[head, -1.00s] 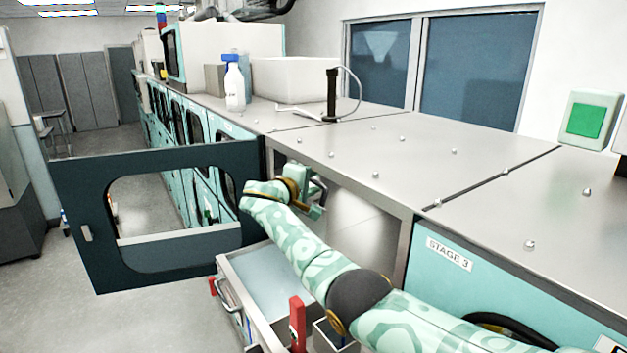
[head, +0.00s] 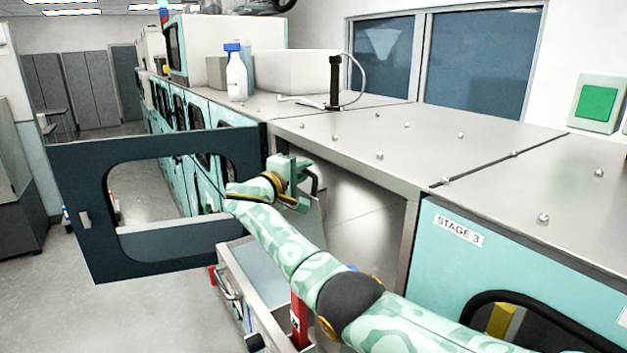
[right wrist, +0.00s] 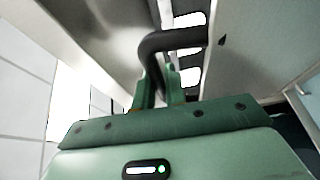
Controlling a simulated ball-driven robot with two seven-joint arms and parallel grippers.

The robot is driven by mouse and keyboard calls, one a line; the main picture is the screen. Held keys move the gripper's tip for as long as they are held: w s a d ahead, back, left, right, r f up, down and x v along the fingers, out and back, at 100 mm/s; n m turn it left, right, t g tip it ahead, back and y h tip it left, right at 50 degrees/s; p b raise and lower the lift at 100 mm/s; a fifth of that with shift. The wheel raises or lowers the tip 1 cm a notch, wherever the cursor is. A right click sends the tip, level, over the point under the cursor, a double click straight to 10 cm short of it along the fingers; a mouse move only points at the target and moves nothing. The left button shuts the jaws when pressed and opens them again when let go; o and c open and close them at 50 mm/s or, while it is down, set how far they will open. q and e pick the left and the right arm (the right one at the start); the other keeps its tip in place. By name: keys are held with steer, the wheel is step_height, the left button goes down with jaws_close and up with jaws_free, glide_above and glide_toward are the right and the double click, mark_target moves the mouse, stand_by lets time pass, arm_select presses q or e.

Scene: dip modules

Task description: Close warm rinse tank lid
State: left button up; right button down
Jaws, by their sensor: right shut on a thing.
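My right gripper (head: 303,178) is inside the open bay beneath the grey metal counter. It is shut on a dark curved bar handle (right wrist: 172,40), which stands across the fingertips in the right wrist view. I take the handle to be the lid's; the lid is mostly hidden, and I cannot tell its exact angle. A pale panel (right wrist: 270,45) fills the right of the wrist view. A pulled-out tank or drawer (head: 232,262) with a pale blue interior lies below my right arm, partly covered by it. My left gripper is out of view.
A dark door (head: 75,185) with a window opening stands open left of the bay. The counter (head: 345,138) has raised studs. A white bottle (head: 236,78) stands at the back. A red upright part (head: 299,318) is close below my right arm.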

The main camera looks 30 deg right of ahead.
steer(key=a+f+n+t+h+b, duration=0.2)
steer(key=a+f+h+b, duration=0.1)
steer(key=a+b, duration=0.7)
steer(key=shift+s+f+n+t+h+b, duration=0.3)
steer(key=shift+s+f+t+h+b, duration=0.15)
steer(key=shift+b, duration=0.95)
steer(key=shift+r, duration=0.15)
steer(key=c, duration=1.5)
jaws_free()
steer(key=shift+o, duration=0.2)
steer(key=b+v, duration=0.3)
steer(key=v, duration=1.3)
steer(key=shift+a, duration=0.15)
